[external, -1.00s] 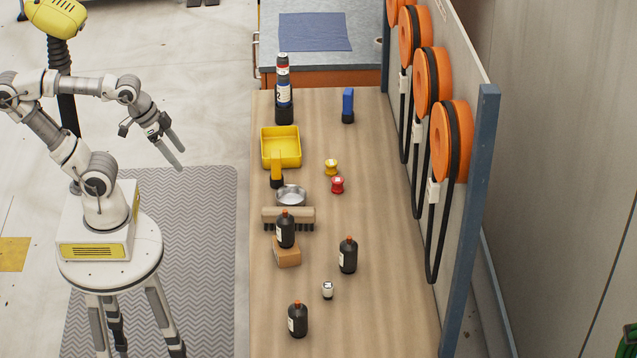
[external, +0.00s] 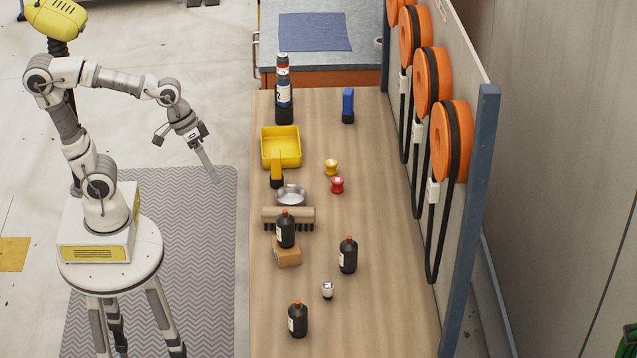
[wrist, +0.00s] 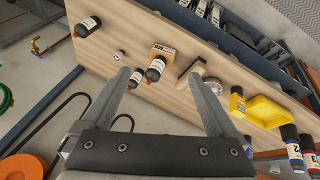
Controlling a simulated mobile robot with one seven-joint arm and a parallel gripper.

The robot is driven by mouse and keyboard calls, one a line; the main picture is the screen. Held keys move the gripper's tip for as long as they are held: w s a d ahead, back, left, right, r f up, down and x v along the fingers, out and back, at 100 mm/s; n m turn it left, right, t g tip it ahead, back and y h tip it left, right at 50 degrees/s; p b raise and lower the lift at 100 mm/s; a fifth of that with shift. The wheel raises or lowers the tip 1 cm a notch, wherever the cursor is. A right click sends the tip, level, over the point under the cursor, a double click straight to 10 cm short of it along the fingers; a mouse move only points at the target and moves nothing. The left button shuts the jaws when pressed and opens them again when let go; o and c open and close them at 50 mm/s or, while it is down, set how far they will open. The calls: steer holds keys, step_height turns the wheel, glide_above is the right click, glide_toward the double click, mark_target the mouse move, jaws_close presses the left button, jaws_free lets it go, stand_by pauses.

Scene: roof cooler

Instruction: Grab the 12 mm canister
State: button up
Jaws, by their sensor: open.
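Three small spool-shaped canisters stand upright on the wooden bench: a yellow one (external: 331,167), a red one (external: 337,185) and a white and dark one (external: 327,290) nearer the front. Their size markings are too small to read, so I cannot tell which is 12 mm. In the wrist view the white and dark canister (wrist: 119,55) lies up and left of the fingers; I cannot make out the other two. My gripper (external: 214,178) is open and empty, in the air left of the bench. Its two spread fingers show in the wrist view (wrist: 158,74).
Dark bottles (external: 348,255) and (external: 298,319) stand near the front, another (external: 285,229) by a cardboard box (external: 287,252). Orange reels (external: 452,150) hang at right.

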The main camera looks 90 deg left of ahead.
steer(key=w+d+f+n+h+b, duration=0.1)
steer(key=w+d+f+n+h, duration=0.3)
steer(key=w, duration=0.5)
steer(key=w+d+f+n+h+b, duration=0.1)
steer(key=w+d+f+n, duration=0.3)
steer(key=w, duration=0.5)
steer(key=n+t+h, duration=0.3)
steer(key=n+h, duration=0.1)
steer(key=n, duration=0.9)
glide_above(355, 258)
steer(key=s+a, duration=0.3)
step_height(355, 258, down, 7)
steer(key=shift+w+a+r+b, duration=0.1)
steer(key=shift+w+b, duration=0.05)
steer(key=shift+b, duration=0.25)
steer(key=shift+w+f, duration=0.1)
steer(key=shift+f, duration=0.25)
step_height(355, 258, down, 6)
steer(key=shift+b, duration=0.6)
steer(key=x, duration=0.5)
steer(key=shift+f, duration=0.15)
steer(key=shift+a, duration=0.1)
steer(key=shift+c, duration=0.3)
jaws_close()
